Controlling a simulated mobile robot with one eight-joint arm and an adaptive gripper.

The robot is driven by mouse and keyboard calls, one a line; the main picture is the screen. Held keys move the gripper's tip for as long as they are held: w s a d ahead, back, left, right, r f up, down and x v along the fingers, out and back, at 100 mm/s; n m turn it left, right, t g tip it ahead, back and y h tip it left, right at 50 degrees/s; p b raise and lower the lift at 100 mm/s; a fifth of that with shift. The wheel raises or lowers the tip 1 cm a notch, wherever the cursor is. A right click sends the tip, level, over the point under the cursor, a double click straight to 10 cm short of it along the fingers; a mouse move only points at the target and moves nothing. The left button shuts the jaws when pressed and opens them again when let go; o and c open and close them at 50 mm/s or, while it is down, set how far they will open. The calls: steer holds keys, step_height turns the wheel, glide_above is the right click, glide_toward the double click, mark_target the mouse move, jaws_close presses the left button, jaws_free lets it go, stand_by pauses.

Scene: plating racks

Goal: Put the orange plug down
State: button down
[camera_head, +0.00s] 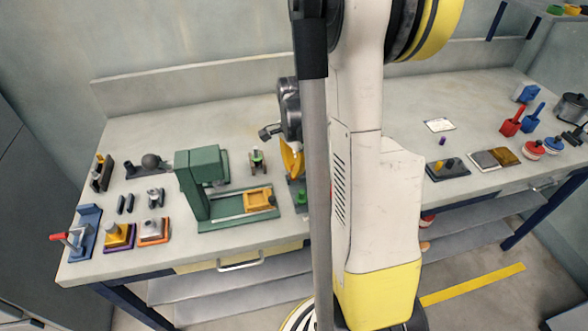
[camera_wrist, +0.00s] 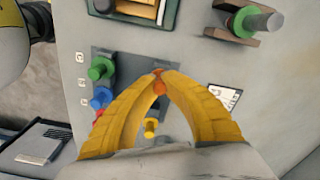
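In the wrist view, the two yellow fingers of my gripper (camera_wrist: 158,76) meet at their tips. A small orange plug (camera_wrist: 159,88) shows between them, mostly covered by the fingers. A dark grey board (camera_wrist: 126,62) lies beneath, bearing a green plug (camera_wrist: 101,67), a blue plug (camera_wrist: 102,97) and a partly hidden red one. A yellow plug (camera_wrist: 150,128) shows between the fingers, lower in the picture. I cannot tell the gap between the orange plug and the board. In the head view, my gripper is partly hidden behind my arm, and the orange plug cannot be made out.
A green press-like fixture (camera_head: 204,165) stands left of my gripper on the grey bench (camera_head: 240,120). Several small tools line the bench's left end.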

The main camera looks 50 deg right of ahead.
steer(key=shift+f, duration=0.35)
steer(key=c, duration=1.6)
jaws_free()
step_height(320, 180, up, 13)
steer(key=p, duration=0.5)
steer(key=s+a+r+n+t, duration=0.1)
steer(key=a+r+n+t, duration=0.1)
steer(key=a+n, duration=0.4)
steer(key=s+a+r+n+t, duration=0.2)
steer(key=a+n, duration=0.5)
steer(key=a, duration=0.4)
steer(key=s+a+r+n+t, duration=0.2)
steer(key=a+r+n+t, duration=0.1)
steer(key=a+n, duration=0.3)
steer(key=shift+s+a+r+n+b, duration=0.2)
steer(key=shift+a+r, duration=0.15)
steer(key=shift+a, duration=0.3)
steer(key=shift+s+a+r+n+b, duration=0.1)
steer(key=shift+a+r+n, duration=0.1)
steer(key=shift+a+r, duration=0.3)
steer(key=shift+a+f, duration=0.1)
steer(key=shift+f, duration=0.05)
